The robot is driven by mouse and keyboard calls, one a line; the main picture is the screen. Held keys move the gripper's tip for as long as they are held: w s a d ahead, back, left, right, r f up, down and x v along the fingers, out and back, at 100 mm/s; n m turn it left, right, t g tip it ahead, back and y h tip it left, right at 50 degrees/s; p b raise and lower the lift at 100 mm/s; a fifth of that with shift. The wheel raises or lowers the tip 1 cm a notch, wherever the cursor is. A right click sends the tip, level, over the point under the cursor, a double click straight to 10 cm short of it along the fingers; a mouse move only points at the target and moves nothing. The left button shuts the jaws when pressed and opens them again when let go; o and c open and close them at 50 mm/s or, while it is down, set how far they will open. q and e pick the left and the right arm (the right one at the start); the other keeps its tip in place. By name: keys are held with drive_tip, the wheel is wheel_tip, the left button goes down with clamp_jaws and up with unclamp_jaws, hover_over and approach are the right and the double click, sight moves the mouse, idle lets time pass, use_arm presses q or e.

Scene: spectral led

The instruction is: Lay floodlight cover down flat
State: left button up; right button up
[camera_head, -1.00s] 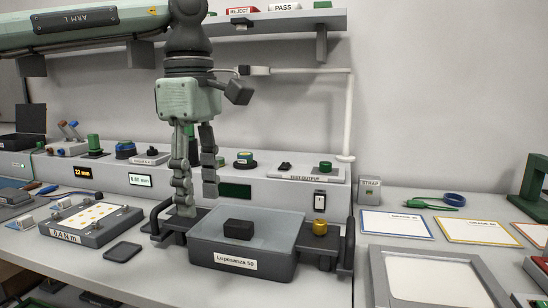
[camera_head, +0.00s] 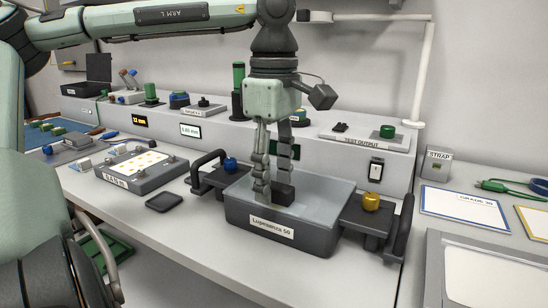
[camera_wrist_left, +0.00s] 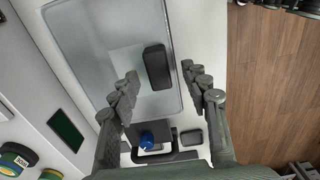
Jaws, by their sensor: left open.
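The floodlight, a dark box (camera_head: 277,237) labelled "Lupesanza 50", stands on the bench between two black side brackets. A pale translucent panel (camera_head: 330,191) lies flat across its top; I take this to be the floodlight cover. A black block (camera_head: 284,194) sits on the panel. The block (camera_wrist_left: 157,67) and panel (camera_wrist_left: 84,40) also show in the left wrist view. My left gripper (camera_head: 273,196) points down over the panel, open. In the left wrist view its fingertips (camera_wrist_left: 160,76) appear on either side of the block; contact is not clear. My right gripper is not in view.
A yellow knob (camera_head: 371,202) and a blue knob (camera_head: 230,164) sit on the side brackets. A torque pad (camera_head: 140,170) and a small dark tray (camera_head: 164,202) lie to the left. A framed white panel (camera_head: 490,270) is at the right. The front bench strip is clear.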

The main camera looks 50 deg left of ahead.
use_arm(q)
drive_tip(key=shift+f, duration=0.15)
drive_tip(key=shift+c, duration=0.5)
clamp_jaws()
